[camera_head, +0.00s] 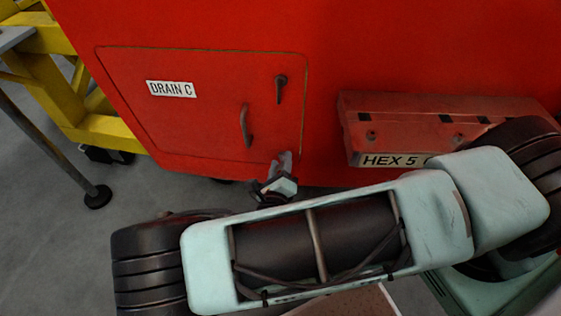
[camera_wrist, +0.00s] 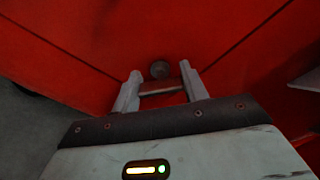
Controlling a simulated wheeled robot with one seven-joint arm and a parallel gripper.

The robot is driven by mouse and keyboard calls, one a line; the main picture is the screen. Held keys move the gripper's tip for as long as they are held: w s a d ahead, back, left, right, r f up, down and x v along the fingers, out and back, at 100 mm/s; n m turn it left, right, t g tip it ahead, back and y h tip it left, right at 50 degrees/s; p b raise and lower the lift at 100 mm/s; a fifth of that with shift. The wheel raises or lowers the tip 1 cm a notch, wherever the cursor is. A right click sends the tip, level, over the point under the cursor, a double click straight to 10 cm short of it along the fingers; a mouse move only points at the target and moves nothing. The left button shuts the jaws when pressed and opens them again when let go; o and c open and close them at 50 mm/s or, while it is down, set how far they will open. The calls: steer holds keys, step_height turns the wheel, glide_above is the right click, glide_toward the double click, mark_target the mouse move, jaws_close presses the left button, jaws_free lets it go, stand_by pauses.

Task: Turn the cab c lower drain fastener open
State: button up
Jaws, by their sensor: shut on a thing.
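The DRAIN C panel (camera_head: 200,110) is set flush in the red cab side, with a thin outline around it. My gripper (camera_head: 284,158) is at the panel's lower right corner and hides the lower drain fastener in the head view. In the wrist view my gripper (camera_wrist: 160,78) has its two pale fingers on either side of the lower fastener (camera_wrist: 160,69). Its round dark boss shows just beyond the fingertips, and a short reddish bar spans between the fingers. My gripper is shut on this fastener. The upper fastener (camera_head: 281,88) is dark, with its lever hanging down.
A dark curved handle (camera_head: 245,125) stands out from the panel, left of my gripper. A red box labelled HEX 5 (camera_head: 400,130) juts out at the right. A yellow frame (camera_head: 75,95) and a stand's foot (camera_head: 98,196) are at the left. Grey floor lies below.

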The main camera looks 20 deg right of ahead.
steer(key=n, duration=0.3)
steer(key=shift+n, duration=0.3)
steer(key=shift+f+n+p, duration=0.1)
steer(key=shift+n+p, duration=0.25)
steer(key=shift+n, duration=1.55)
steer(key=o, duration=1)
steer(key=shift+s+a, duration=0.1)
steer(key=b+v, duration=0.2)
steer(key=v, duration=1.5)
steer(key=shift+s, duration=0.15)
